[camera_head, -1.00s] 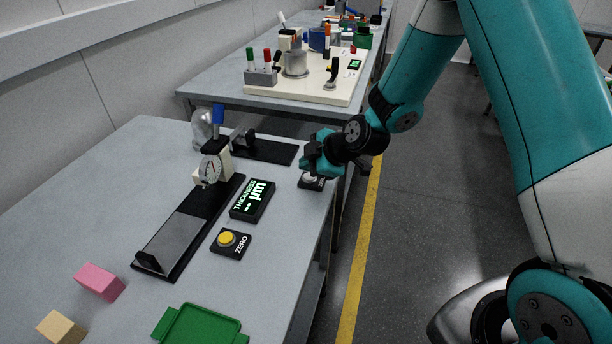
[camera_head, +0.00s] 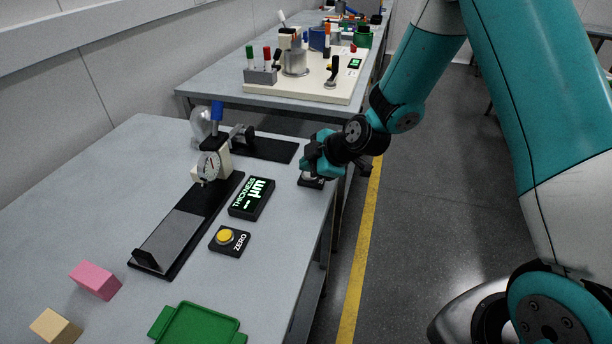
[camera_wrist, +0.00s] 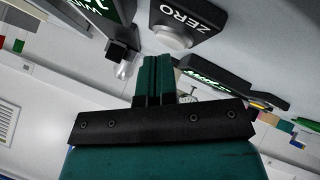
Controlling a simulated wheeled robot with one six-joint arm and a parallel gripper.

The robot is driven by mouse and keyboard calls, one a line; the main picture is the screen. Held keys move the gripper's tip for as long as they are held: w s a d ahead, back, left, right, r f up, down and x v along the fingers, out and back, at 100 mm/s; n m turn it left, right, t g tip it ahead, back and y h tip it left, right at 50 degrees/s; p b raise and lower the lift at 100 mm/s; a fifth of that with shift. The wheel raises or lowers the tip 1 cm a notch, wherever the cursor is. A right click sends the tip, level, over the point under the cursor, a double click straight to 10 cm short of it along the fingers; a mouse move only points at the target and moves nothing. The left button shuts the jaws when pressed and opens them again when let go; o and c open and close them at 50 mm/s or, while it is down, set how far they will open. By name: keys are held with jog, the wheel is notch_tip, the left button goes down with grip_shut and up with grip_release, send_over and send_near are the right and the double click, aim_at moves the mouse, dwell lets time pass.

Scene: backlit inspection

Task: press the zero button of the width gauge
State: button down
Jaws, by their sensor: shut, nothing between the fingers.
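The width gauge's zero button is a pale round cap (camera_wrist: 168,40) on a dark plate marked ZERO (camera_wrist: 187,14) in the wrist view. In the head view the plate (camera_head: 311,183) shows at the right edge of the near bench, its button mostly hidden by my gripper. My gripper (camera_head: 311,163) is shut and empty, above that plate. In the wrist view its closed teal fingertips (camera_wrist: 157,60) lie close to the cap; I cannot tell whether they touch. A dark display beginning "WI" (camera_wrist: 103,12) is partly cut off beside the plate.
A thickness display (camera_head: 251,198) and a second ZERO box with a yellow button (camera_head: 225,237) stand nearer on the bench. A dial gauge (camera_head: 208,166), pink block (camera_head: 96,280), tan block (camera_head: 55,326) and green tray (camera_head: 197,325) are to the left and front.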

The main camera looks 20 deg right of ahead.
jog(key=shift+f+b, duration=0.35)
jog(key=shift+b, duration=0.15)
dwell(0.6)
jog(key=shift+r, duration=0.15)
jog(key=shift+r+p, duration=0.35)
jog(key=shift+r, duration=0.3)
jog(key=shift+r, duration=0.1)
jog(key=shift+r+p, duration=1.5)
jog(key=shift+r, duration=0.95)
